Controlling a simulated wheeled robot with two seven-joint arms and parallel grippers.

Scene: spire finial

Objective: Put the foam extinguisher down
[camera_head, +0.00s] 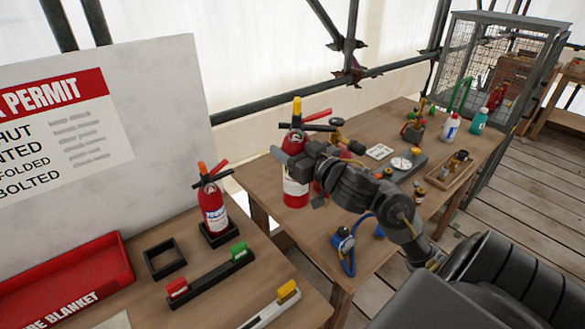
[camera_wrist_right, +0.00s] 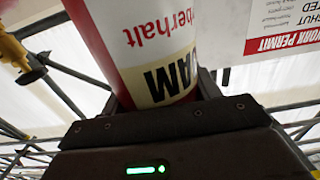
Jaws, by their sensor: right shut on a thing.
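The foam extinguisher (camera_head: 296,190) is a red cylinder with a cream label band, a black handle and a yellow top. It stands upright in my right gripper (camera_head: 297,162), at the left end of the far table. I cannot tell whether its base touches that table. In the right wrist view, its red body with "AM" on the cream label (camera_wrist_right: 168,82) sits against the jaws. My right gripper is shut on it. My left gripper is not in view.
A second, powder extinguisher (camera_head: 214,215) stands in a black square holder on the near table. An empty black square holder (camera_head: 149,262) lies left of it. A red fire blanket tray (camera_head: 122,262) and block-carrying rails (camera_head: 208,280) are nearby. Tools and bottles fill the far table.

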